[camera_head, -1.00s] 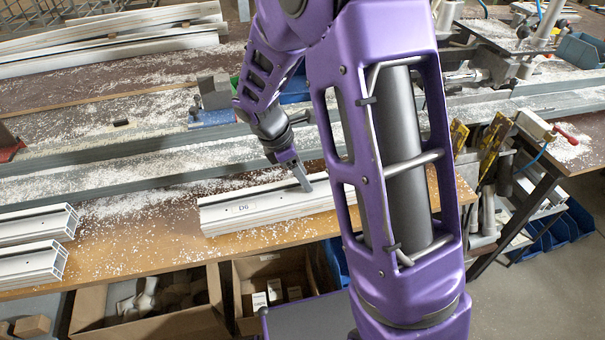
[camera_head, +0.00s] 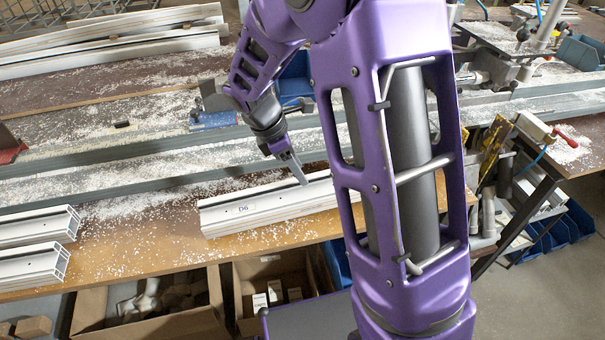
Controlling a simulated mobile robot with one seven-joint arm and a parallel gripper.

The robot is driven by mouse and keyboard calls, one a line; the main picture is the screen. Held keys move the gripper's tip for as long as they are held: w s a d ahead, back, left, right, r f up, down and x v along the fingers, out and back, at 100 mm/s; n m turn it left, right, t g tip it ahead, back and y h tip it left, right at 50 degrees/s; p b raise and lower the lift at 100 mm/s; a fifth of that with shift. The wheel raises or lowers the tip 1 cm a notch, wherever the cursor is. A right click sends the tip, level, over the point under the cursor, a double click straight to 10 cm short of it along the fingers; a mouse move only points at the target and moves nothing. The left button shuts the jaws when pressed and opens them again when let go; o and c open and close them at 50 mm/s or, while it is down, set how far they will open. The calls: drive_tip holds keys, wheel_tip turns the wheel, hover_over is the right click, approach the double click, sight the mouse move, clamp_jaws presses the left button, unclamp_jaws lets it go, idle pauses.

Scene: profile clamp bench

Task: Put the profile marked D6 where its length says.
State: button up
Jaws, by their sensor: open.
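The white profile marked D6 (camera_head: 263,206) lies on the front part of the wooden bench, its label near the left end. Its right end is hidden behind my arm. My gripper (camera_head: 302,180) is open, with its fingers pointing down at the top of the D6 profile, right of the label. Whether the fingers touch the profile I cannot tell. Two more white profiles lie at the left front edge, an upper one (camera_head: 36,226) and a lower one (camera_head: 33,265); no marks show on them.
A grey rail (camera_head: 150,172) strewn with white shavings runs along the bench (camera_head: 150,247). A blue clamp (camera_head: 212,120) stands behind it. Long white profiles (camera_head: 110,45) lie at the back left. Cardboard boxes (camera_head: 150,322) stand below the front edge. Clamps and tools (camera_head: 492,150) are at right.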

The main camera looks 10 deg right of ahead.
drive_tip(key=v, duration=0.8)
drive_tip(key=shift+r+p, duration=0.3)
drive_tip(key=shift+p, duration=0.05)
drive_tip(key=shift+a, duration=0.15)
